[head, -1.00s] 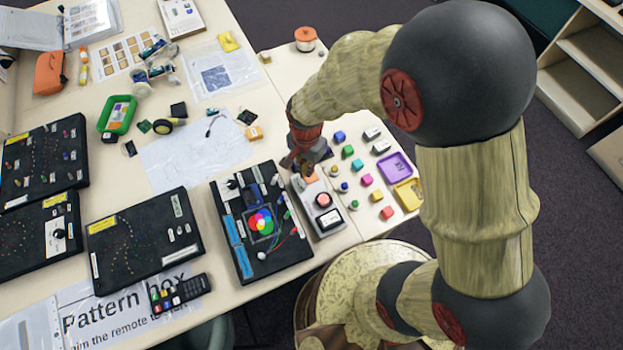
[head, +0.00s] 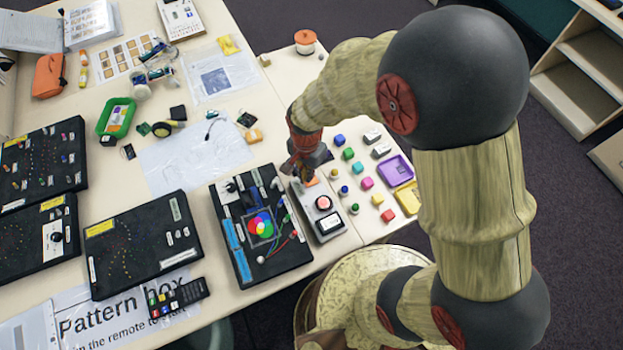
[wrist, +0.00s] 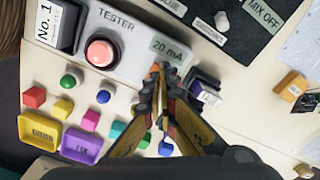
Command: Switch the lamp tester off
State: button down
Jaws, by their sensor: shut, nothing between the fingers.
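The lamp tester is a grey box (head: 331,234) beside the black mixing board in the head view. In the wrist view it (wrist: 133,62) carries the word TESTER, a round pink-red button (wrist: 100,53), a "No. 1" plate and a "20 mA" label. My gripper (wrist: 158,76) is shut and empty, its tips at the box's edge by the "20 mA" label. A small orange patch shows at the tips; I cannot tell whether it belongs to the tester, nor whether they touch. In the head view my gripper (head: 306,178) is over the tester's far end.
The black board (head: 240,262) with a colour disc lies close on the left. Coloured blocks and knobs (head: 367,183), a purple tray (head: 394,170) and a yellow tray (head: 408,197) lie on the right. A dark labelled block (wrist: 206,92) stands near my fingertips.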

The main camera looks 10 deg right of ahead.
jog(key=shift+f+b, duration=0.7)
jog(key=shift+f, duration=0.45)
dwell(1.1)
jog(key=shift+r, duration=0.1)
jog(key=shift+r+p, duration=2.6)
jog(key=shift+r, duration=0.85)
jog(key=shift+s+n, duration=0.2)
jog(key=shift+n, duration=0.5)
jog(key=s+d+r+n+t+b, duration=0.2)
jog(key=s+d+r+b, duration=0.3)
jog(key=r, duration=0.4)
jog(key=s+d+r+n+t+b, duration=0.3)
jog(key=s+d+r+n+b, duration=0.2)
jog(key=r, duration=0.4)
jog(key=shift+s+d+t+b, duration=0.3)
jog(key=shift+s+d+b, duration=0.5)
jog(key=shift+s+d, duration=0.15)
